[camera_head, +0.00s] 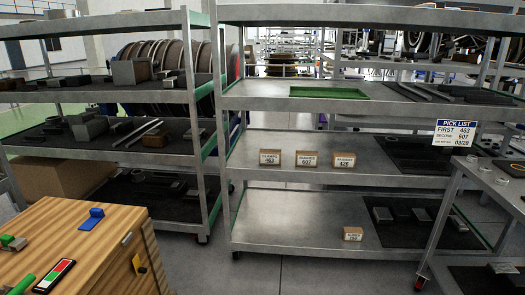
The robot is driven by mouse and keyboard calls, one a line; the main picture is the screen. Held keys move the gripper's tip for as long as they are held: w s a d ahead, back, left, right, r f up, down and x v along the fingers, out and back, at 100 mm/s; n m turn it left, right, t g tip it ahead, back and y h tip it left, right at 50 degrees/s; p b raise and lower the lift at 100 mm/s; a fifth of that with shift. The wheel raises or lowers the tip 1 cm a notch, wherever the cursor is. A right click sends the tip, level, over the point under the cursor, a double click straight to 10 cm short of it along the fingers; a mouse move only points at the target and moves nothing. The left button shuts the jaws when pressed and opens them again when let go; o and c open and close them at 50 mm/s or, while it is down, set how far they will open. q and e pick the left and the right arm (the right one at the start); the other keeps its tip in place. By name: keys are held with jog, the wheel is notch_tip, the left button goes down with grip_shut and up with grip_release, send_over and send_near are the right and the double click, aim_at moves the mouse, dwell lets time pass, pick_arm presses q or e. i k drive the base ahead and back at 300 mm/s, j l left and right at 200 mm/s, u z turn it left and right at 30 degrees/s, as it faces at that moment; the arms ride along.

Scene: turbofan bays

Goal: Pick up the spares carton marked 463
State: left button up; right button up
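The spares carton marked 463 (270,158) is a small brown box with a white label. It stands upright at the left end of a row of three cartons on a middle shelf (290,180) of the right-hand metal rack. The carton marked 607 (307,159) is to its right, with a gap between them. A third carton (344,160), whose label seems to read 425, is at the right end. Another similar carton (352,233) stands on the shelf below; its label is too small to read. Neither of my grippers shows in the head view.
A green tray (320,92) lies on the shelf above. A pick list sign (456,133) reads first 463, second 607. A wooden cabinet (85,240) is at front left, a metal cart (490,180) at right. Floor (300,270) before the rack is clear.

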aim_at(272, 156)
jog(key=i+u, duration=0.1)
jog(key=i, duration=0.6)
jog(key=i+l+u, duration=0.1)
jog(key=i, duration=0.55)
